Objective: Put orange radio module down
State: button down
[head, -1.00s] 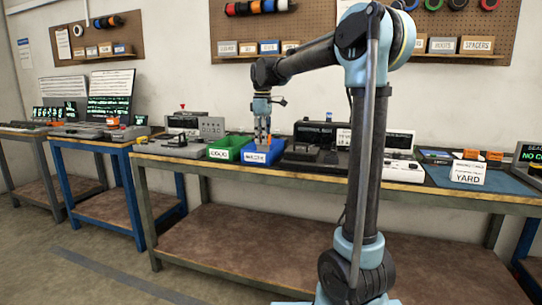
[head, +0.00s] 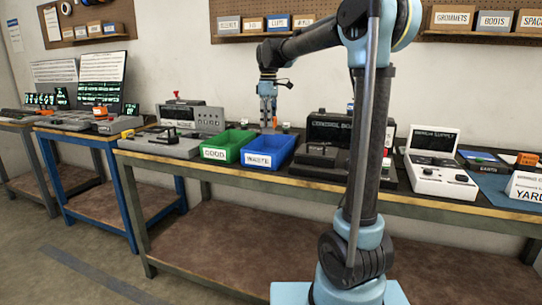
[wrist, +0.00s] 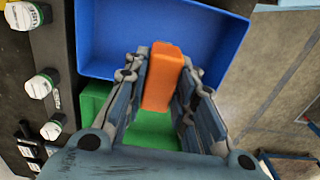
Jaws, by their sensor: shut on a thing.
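The orange radio module (wrist: 162,78) is held between the fingers of my gripper (wrist: 159,70) in the wrist view. In the head view my gripper (head: 268,118) hangs down, and a bit of orange shows at its tips. It is above the back part of two bins, near where they meet. The blue bin (head: 268,159), labelled WASTE, is on the right. The green bin (head: 228,155), labelled GOOD, is on the left. In the wrist view the blue bin (wrist: 105,45) lies beyond the module and the green bin (wrist: 150,134) beneath the fingers. The module's exact height is unclear.
A grey console (head: 190,118) stands left of the bins, with a grey fixture (head: 160,144) in front. A dark console (head: 330,135) is close on the right. A white console (head: 440,180) stands farther right. The bench front edge (head: 300,184) is bare.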

aim_at(270, 131)
jog(key=shift+w+f, duration=0.2)
jog(key=shift+f, duration=0.1)
jog(key=f, duration=0.4)
jog(key=shift+w+d+f, duration=0.15)
jog(key=shift+d+f, duration=0.05)
jog(key=shift+f, duration=2.5)
jog(key=shift+f, duration=0.1)
jog(key=c, duration=1.3)
grip_release()
notch_tip(270, 131, up, 12)
jog(key=shift+r, duration=0.15)
jog(key=shift+s, duration=0.2)
